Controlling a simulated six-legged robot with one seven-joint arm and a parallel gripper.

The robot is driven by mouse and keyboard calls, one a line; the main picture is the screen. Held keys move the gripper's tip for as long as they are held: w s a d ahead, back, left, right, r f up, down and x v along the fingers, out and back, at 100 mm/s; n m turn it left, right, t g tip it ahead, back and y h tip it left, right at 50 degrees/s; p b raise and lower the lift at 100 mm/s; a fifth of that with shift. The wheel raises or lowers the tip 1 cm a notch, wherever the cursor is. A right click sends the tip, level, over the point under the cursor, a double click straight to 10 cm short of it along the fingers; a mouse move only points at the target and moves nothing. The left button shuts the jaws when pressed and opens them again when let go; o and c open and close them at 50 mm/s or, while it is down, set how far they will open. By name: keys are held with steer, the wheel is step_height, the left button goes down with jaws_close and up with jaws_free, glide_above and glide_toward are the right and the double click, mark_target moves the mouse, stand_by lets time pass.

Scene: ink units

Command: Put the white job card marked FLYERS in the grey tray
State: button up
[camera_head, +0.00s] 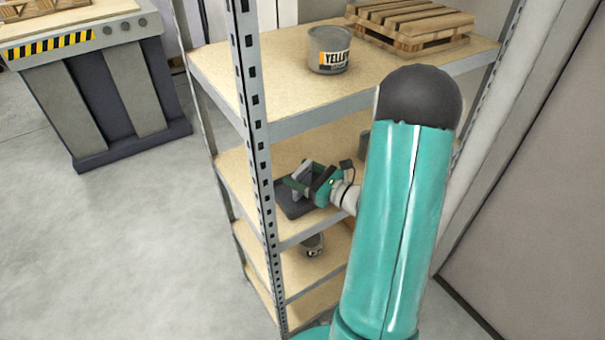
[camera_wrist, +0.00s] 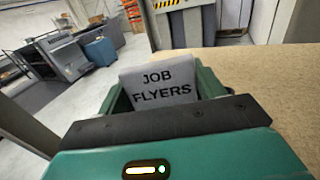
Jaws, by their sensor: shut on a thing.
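The white job card (camera_wrist: 160,84) stands upright between the green fingers of my gripper (camera_wrist: 165,98) in the wrist view, its words JOB FLYERS facing the camera. My gripper is shut on it. In the head view, my gripper (camera_head: 299,187) is at the middle shelf, with the pale card (camera_head: 303,171) tilted in it. The dark grey tray (camera_head: 292,209) lies on that shelf, under and beside my gripper. The gripper hides part of the tray. I cannot tell whether the card touches the tray.
The perforated shelf post (camera_head: 251,85) stands close to the left of the tray. Another can (camera_head: 313,245) is on the shelf below. A grey object (camera_head: 363,146) is partly hidden behind my arm.

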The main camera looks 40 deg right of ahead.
steer(key=o, duration=1)
steer(key=shift+f, duration=0.1)
steer(key=shift+c, duration=0.2)
steer(key=shift+s+d, duration=0.1)
steer(key=shift+s, duration=0.05)
steer(key=v, duration=1.1)
steer(key=shift+s, duration=0.3)
